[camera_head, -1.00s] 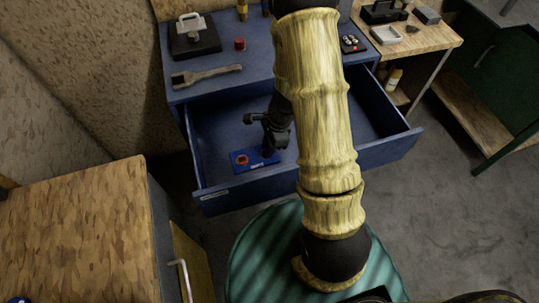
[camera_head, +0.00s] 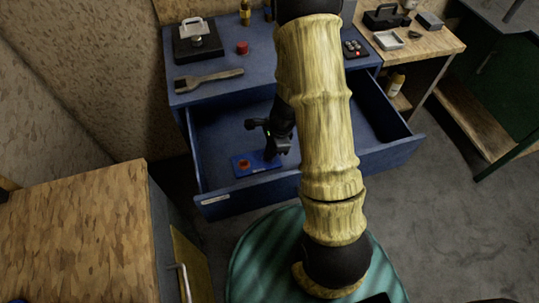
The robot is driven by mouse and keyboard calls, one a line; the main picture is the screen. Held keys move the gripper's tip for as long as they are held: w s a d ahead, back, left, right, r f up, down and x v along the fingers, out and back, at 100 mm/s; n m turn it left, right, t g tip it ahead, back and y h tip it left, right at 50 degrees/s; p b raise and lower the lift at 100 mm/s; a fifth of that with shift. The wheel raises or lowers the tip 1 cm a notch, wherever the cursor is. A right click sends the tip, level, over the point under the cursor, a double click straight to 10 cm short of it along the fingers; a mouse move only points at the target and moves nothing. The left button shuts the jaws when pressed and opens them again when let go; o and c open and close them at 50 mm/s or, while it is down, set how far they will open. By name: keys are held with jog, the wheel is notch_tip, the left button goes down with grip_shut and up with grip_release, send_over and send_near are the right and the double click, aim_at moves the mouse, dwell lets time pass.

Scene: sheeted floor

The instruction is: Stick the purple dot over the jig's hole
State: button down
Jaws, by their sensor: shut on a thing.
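A blue plate (camera_head: 258,169) lies on the floor of the open blue drawer, near its front left. It has a red-orange mark (camera_head: 243,164) at its left end; I cannot tell if this is a hole, and I cannot be sure the plate is the jig. My gripper (camera_head: 271,155) points down at the plate's right end, with its fingers close together. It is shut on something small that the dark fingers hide. I cannot tell whether the fingers touch the plate. I cannot make out a purple dot anywhere.
The drawer (camera_head: 345,171) stands open below the blue worktop (camera_head: 255,85). A wooden cabinet (camera_head: 75,235) stands at left. The rest of the drawer looks empty.

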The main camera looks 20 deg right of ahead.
jog(key=shift+s+r, duration=0.15)
jog(key=shift+r, duration=0.3)
jog(key=shift+w+r+p, duration=0.2)
jog(key=shift+r+p, duration=0.3)
jog(key=shift+p, duration=0.25)
jog(key=shift+s+a+r+p, duration=0.1)
jog(key=shift+s+r+p, duration=0.05)
jog(key=shift+r+p, duration=0.9)
jog(key=shift+r, duration=0.1)
jog(key=shift+a+p+v, duration=0.25)
jog(key=shift+p+v, duration=0.7)
jog(key=shift+a+p+v, duration=0.2)
jog(key=shift+p+v, duration=0.7)
jog(key=shift+v, duration=0.1)
jog(key=shift+r, duration=0.15)
